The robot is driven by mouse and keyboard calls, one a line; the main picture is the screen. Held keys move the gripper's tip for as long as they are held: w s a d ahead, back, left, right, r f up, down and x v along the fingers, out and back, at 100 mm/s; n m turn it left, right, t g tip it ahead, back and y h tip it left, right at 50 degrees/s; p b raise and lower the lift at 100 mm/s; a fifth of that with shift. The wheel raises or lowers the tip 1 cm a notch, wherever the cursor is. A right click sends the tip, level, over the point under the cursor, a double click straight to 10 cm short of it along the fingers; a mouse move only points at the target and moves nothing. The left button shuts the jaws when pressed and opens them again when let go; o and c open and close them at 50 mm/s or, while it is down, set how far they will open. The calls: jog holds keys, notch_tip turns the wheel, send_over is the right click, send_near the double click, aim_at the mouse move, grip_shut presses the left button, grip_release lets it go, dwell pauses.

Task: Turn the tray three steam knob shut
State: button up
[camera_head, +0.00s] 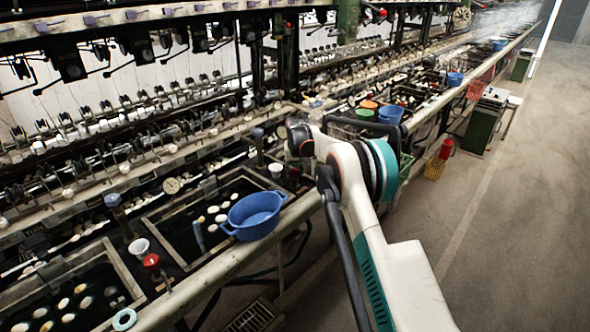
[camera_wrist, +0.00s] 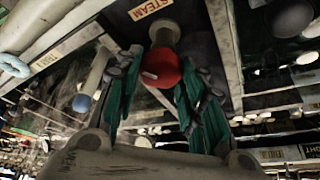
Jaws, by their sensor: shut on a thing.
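In the wrist view, a round red knob (camera_wrist: 161,68) sits on a pale stem, close to a label reading STEAM (camera_wrist: 150,8). My gripper (camera_wrist: 158,74) has its green-padded fingers on both sides of the red knob and is shut on it. In the head view, my arm reaches over the basin bench, and its dark wrist end hides the gripper and most of what is around it. I cannot tell from these views how far the knob is turned.
A blue two-handled basin (camera_head: 255,214) stands on the bench's front edge, left of my arm. Another red knob (camera_head: 152,261) is nearer, at lower left. A blue bowl (camera_head: 391,114) stands beyond my arm. The floor at right (camera_head: 510,220) is clear.

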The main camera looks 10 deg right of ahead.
jog(key=m+h, duration=0.1)
jog(key=m, duration=0.2)
jog(key=m+g+h, duration=0.1)
jog(key=m, duration=0.2)
jog(key=shift+w+a+m+p, duration=0.1)
jog(key=shift+a+m+p, duration=0.1)
jog(key=shift+m+p, duration=0.2)
dwell(0.3)
jog(key=o, duration=1)
jog(key=shift+o, duration=0.2)
jog(key=shift+h, duration=0.3)
jog(key=v, duration=1.2)
jog(key=shift+w+d, duration=0.1)
